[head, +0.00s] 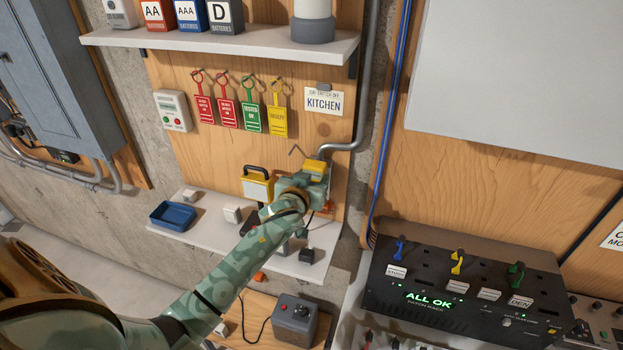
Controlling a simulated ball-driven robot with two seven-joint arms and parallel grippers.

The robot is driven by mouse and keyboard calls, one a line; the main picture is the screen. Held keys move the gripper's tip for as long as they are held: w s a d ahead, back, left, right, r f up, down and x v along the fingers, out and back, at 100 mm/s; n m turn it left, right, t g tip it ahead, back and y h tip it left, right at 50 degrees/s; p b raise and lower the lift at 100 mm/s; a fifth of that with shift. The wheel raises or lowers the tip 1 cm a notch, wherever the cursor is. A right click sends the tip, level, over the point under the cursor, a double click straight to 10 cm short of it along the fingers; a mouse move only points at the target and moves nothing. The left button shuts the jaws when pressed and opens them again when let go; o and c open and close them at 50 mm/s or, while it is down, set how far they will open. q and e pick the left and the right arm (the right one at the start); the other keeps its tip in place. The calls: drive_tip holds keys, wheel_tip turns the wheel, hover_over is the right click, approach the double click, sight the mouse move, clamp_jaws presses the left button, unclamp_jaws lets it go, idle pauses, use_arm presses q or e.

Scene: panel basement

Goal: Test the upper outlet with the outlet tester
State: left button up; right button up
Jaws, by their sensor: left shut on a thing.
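My left gripper (318,180) reaches up to the wooden wall panel, just below the KITCHEN sign. It is shut on a small yellow block, which looks like the outlet tester (315,166). The tester is at or very near the panel, beside the lower end of a grey conduit. The gripper and arm hide the outlets there, so I cannot tell whether the tester is plugged in or which outlet it faces. A bit of orange shows just below the gripper. My right gripper is not in view.
A yellow lamp-like box with a black handle (258,185) stands close left of the gripper. A narrow white shelf (198,235) below holds a blue tray (173,215) and small items. Coloured tags (251,116) hang above. A black console (470,295) reading ALL OK stands at right.

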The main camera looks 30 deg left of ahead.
use_arm(q)
drive_tip(key=shift+w+p, duration=0.1)
drive_tip(key=shift+p, duration=0.3)
idle(0.7)
idle(0.6)
drive_tip(key=o, duration=1.2)
drive_tip(key=shift+w, duration=0.1)
